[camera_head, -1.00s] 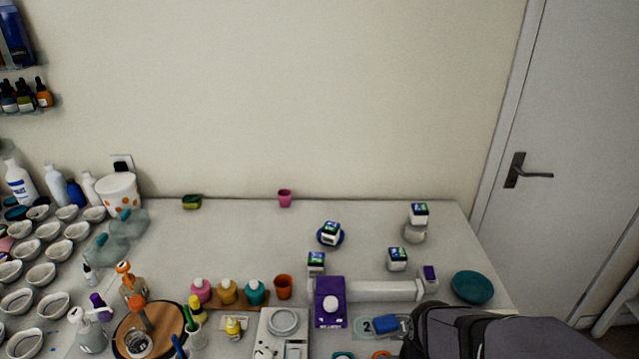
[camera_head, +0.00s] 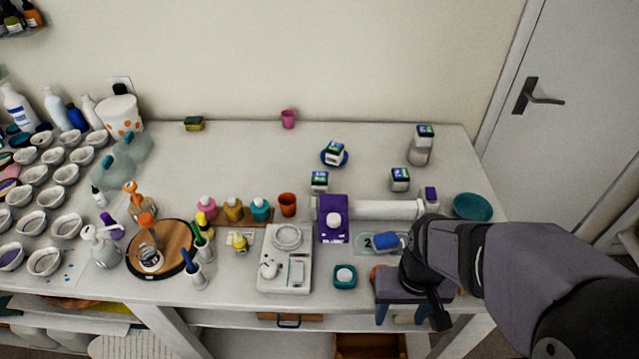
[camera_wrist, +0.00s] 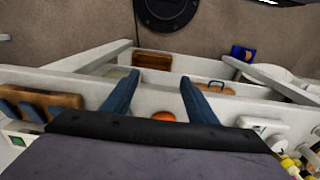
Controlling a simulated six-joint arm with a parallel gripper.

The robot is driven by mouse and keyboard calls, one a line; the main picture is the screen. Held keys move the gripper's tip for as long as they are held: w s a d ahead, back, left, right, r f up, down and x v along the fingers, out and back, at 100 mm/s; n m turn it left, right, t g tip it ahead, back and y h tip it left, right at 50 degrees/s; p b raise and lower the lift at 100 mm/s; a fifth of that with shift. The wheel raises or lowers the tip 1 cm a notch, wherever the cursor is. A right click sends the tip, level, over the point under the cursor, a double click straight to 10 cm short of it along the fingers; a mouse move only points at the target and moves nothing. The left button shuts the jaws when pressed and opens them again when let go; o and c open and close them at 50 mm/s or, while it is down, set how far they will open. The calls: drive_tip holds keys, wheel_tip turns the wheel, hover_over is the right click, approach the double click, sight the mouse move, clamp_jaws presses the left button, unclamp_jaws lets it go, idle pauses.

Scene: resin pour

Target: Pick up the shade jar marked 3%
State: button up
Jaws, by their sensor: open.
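Several small white jars with dark lids and blue-green labels stand on the right half of the table. One jar (camera_head: 334,153) sits on a blue dish, one (camera_head: 319,181) stands left of it and nearer, one (camera_head: 400,179) stands behind the white roll, and one (camera_head: 424,135) is raised on a pale support at the back right. The label print is too small to tell which is marked 3%. My gripper (camera_head: 400,318) is at the table's front right edge, apart from the jars. Its blue fingers are spread and empty, also in the wrist view (camera_wrist: 155,98).
A white roll (camera_head: 380,209) and purple box (camera_head: 333,230) lie between my gripper and the jars. A blue item (camera_head: 386,241), a teal jar (camera_head: 345,277) and a scale (camera_head: 287,270) are nearby. A teal bowl (camera_head: 472,207) stands at right.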

drive_tip(key=shift+o, duration=0.4)
drive_tip(key=w+a+r+m+y+p, duration=0.1)
drive_tip(key=w+a+r+y, duration=0.3)
drive_tip(key=w, duration=0.4)
drive_tip(key=w+a+r+m+t+y+p, duration=0.1)
drive_tip(key=w+a+r+p, duration=0.15)
drive_tip(key=w+r, duration=0.5)
drive_tip(key=w+a+r+m+y+p, duration=0.1)
drive_tip(key=w+a+r+y, duration=0.25)
drive_tip(key=w, duration=0.55)
drive_tip(key=w+a+f+m+y+b, duration=0.2)
drive_tip(key=w+f+m+b, duration=0.4)
drive_tip(key=w, duration=0.1)
drive_tip(key=m+y+b, duration=0.3)
drive_tip(key=m+b, duration=0.3)
drive_tip(key=m, duration=0.1)
approach(307, 190)
drive_tip(key=a+r, duration=0.2)
drive_tip(key=r, duration=0.1)
drive_tip(key=shift+s+a+h, duration=0.15)
drive_tip(key=shift+h, duration=0.1)
drive_tip(key=shift+f+m+g+b, duration=0.3)
drive_tip(key=shift+f+m+b, duration=0.5)
drive_tip(key=shift+m, duration=0.4)
drive_tip(key=shift+w+r+p+x, duration=0.15)
drive_tip(key=shift+p+x, duration=0.45)
drive_tip(key=shift+x, duration=1.25)
drive_tip(key=shift+w+r+p+x, duration=0.15)
drive_tip(key=shift+p+x, duration=0.45)
drive_tip(key=shift+x, duration=1.25)
